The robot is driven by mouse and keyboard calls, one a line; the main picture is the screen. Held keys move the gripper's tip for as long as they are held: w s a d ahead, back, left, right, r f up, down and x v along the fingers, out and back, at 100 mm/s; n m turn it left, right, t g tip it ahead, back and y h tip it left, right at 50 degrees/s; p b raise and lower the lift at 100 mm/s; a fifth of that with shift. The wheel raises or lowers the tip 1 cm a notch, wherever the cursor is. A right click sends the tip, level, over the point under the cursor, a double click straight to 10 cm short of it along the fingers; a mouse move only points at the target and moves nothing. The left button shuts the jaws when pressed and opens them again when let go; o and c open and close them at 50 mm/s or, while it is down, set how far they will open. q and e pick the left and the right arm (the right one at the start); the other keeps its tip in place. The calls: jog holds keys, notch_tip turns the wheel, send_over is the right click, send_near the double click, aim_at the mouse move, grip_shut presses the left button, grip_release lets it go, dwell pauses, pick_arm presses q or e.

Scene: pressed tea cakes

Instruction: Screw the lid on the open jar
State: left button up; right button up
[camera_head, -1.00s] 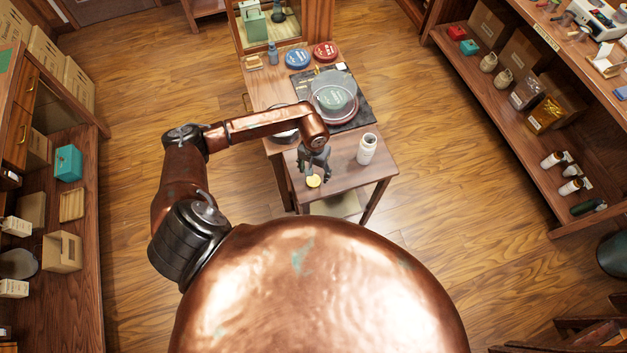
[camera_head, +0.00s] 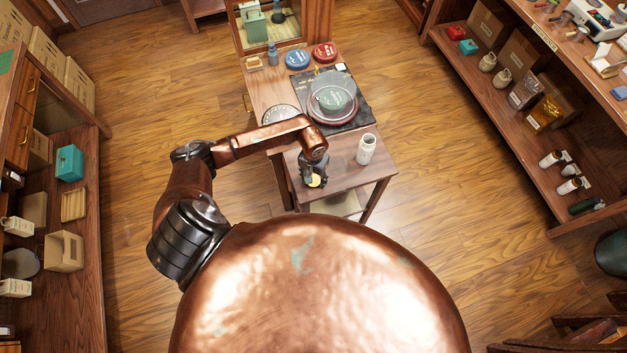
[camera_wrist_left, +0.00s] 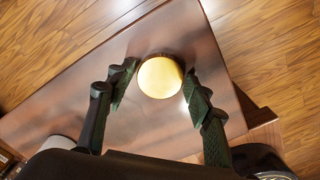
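A round yellow lid (camera_head: 315,183) lies on the front part of the wooden table (camera_head: 346,178). It also shows in the left wrist view (camera_wrist_left: 160,77). My left gripper (camera_head: 315,181) points down over the lid. In the left wrist view its two fingers (camera_wrist_left: 158,82) stand open on either side of the lid, with a small gap at each side. A white jar (camera_head: 366,149) stands upright on the table, to the right of the gripper. Its mouth is too small to make out clearly. My right gripper is not in view.
Behind the jar, a clear round cover (camera_head: 333,99) sits on a dark mat (camera_head: 357,100). A round dial (camera_head: 281,115) is left of it. Blue (camera_head: 298,59) and red (camera_head: 325,52) tins stand at the back. Bare tabletop lies between gripper and jar.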

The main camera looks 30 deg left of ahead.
aim_at(313, 175)
pick_arm(q)
jog(key=c, duration=0.4)
jog(key=shift+o, duration=0.2)
jog(key=shift+r, duration=0.6)
notch_tip(313, 175, up, 2)
jog(key=shift+s+r, duration=0.1)
jog(key=shift+r, duration=0.05)
jog(key=s+d+r+b, duration=0.1)
jog(key=s+d+r, duration=0.1)
jog(key=s+r, duration=0.2)
jog(key=s+d+r+b, duration=0.1)
jog(key=s+d+r, duration=0.1)
jog(key=s+r, duration=0.3)
jog(key=s, duration=0.4)
jog(key=shift+d+r, duration=0.25)
